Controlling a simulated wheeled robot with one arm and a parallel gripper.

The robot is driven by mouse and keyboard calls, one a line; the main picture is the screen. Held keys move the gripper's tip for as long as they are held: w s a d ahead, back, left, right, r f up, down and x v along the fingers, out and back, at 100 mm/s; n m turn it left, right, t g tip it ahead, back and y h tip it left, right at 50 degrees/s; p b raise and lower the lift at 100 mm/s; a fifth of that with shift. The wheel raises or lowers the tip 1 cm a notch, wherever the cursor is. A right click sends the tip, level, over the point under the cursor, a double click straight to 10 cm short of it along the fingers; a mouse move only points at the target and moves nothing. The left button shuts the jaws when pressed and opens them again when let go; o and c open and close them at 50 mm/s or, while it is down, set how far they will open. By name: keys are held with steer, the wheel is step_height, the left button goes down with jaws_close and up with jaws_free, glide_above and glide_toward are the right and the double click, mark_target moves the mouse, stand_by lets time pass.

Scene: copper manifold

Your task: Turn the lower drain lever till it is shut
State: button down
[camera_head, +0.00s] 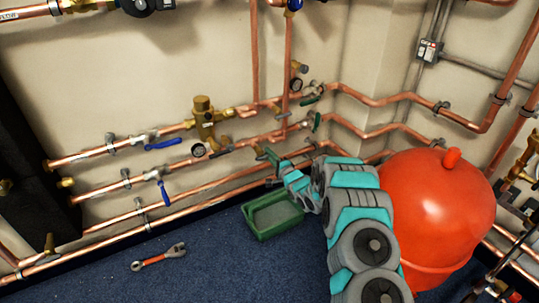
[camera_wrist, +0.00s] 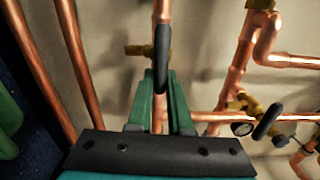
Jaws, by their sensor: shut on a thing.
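The lower drain lever, a dark grey handle, stands between my fingers in the wrist view (camera_wrist: 162,50). It looks roughly in line with the copper pipe behind it. A brass fitting (camera_wrist: 138,51) shows just left of it. My gripper (camera_wrist: 160,100) has its two green fingers shut on this lever, one on each side. In the head view my gripper (camera_head: 270,156) reaches the lower pipes near the corner, and my arm and fingers largely hide the lever there. The lever's pivot is hard to make out.
Another dark lever (camera_wrist: 268,122) sits beside a gauge (camera_wrist: 242,128). Blue levers (camera_head: 163,144) are farther left. A green tray (camera_head: 290,213) lies on the floor below my gripper. A red tank (camera_head: 435,205) stands close right of my arm. A wrench (camera_head: 158,258) lies on the open floor.

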steer(key=shift+d+f, duration=0.1)
steer(key=c, duration=0.8)
jaws_free()
steer(key=shift+c, duration=0.2)
steer(key=v, duration=0.7)
steer(key=shift+s+d, duration=0.2)
steer(key=shift+s, duration=0.1)
